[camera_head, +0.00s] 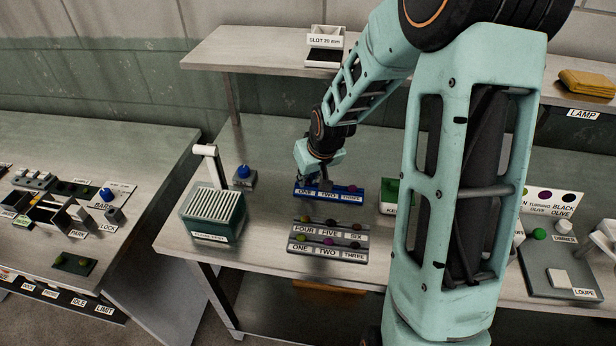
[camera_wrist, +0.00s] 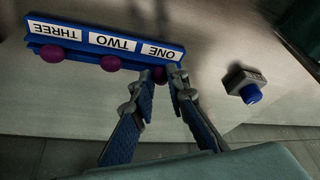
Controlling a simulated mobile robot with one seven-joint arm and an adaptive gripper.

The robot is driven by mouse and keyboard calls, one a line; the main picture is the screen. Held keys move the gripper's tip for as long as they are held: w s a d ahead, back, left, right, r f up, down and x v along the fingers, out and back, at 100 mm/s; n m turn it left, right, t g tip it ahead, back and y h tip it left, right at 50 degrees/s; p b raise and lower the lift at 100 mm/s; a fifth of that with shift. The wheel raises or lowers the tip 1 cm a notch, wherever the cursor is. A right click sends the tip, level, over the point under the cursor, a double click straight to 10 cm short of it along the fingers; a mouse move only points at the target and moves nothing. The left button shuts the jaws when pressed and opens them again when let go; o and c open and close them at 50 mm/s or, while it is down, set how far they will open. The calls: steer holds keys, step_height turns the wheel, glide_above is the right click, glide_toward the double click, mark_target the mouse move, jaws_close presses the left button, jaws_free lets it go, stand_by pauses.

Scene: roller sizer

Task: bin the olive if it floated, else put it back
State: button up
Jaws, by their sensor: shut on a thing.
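My gripper (camera_wrist: 160,78) is shut on a dark purple olive (camera_wrist: 160,73) at the ONE end of the blue rack (camera_wrist: 75,33) in the wrist view. The fingertips sit on either side of the olive, right at the rack's edge; I cannot tell whether it is lifted clear. Two more purple olives sit at TWO (camera_wrist: 111,63) and THREE (camera_wrist: 52,54). In the head view my gripper (camera_head: 322,182) is over the left part of the blue rack (camera_head: 345,197), and the held olive is hidden there.
Grey racks (camera_head: 328,243) with several coloured olives stand in front of the blue rack.

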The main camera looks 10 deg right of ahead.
steer(key=shift+f, duration=0.15)
stand_by(0.3)
steer(key=o, duration=0.8)
